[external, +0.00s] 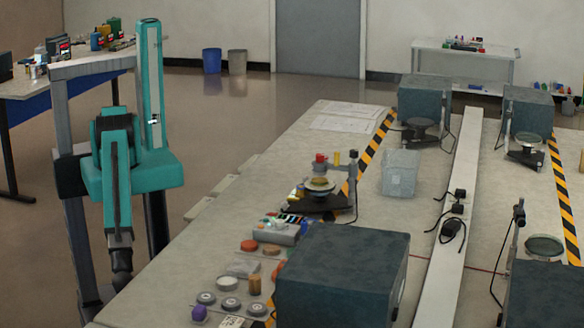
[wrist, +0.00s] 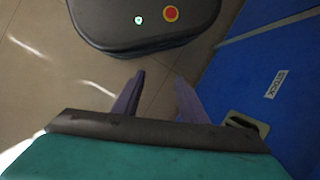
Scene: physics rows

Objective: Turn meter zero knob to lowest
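My gripper (wrist: 158,88) shows in the wrist view with its two purple-grey fingers spread apart and nothing between them. In the external view my arm hangs folded at the left, its dark end (external: 122,268) pointing down beside the long bench, away from the things on it. A small grey device (external: 277,232) with coloured parts on top lies near the bench's left edge; I cannot tell whether it is the meter. No zero knob can be made out at this size, and the wrist view shows no meter.
The bench (external: 340,135) carries a dark box (external: 342,275), a stand with a round dish (external: 320,184), small discs (external: 230,304), a purple item (external: 199,313) and a grey bin (external: 399,172). The wrist view shows floor and a blue labelled surface (wrist: 265,60). Open floor lies behind my arm.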

